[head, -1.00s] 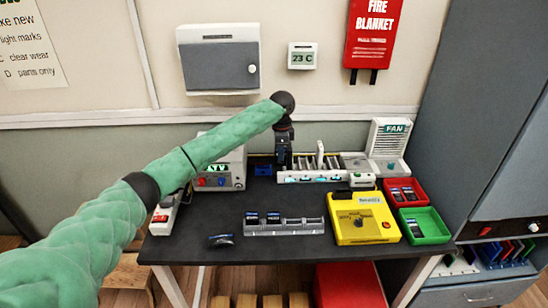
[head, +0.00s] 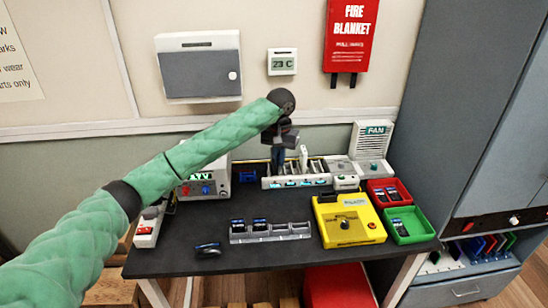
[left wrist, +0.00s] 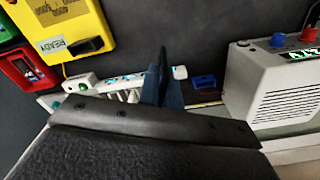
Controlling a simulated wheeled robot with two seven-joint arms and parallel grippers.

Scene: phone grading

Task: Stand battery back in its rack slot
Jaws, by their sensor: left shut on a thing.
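The white charging rack (head: 296,181) with a row of slots and cyan lights stands at the back of the dark table. It also shows beyond my gripper in the left wrist view (left wrist: 180,72). My left gripper (head: 278,163) points down over the left part of this rack, shut on the battery. The battery is mostly hidden by the fingers, so I cannot tell its tilt or whether it touches a slot. In the left wrist view the dark blue fingers (left wrist: 165,88) overlap the rack. My right gripper is not in view.
A white meter box (head: 205,180) stands left of the rack, a small blue block (head: 247,177) between them. A yellow tester (head: 346,236), red bin (head: 376,198) and green bin (head: 420,236) are at right. A grey tray (head: 270,239) and loose dark item (head: 208,249) lie in front.

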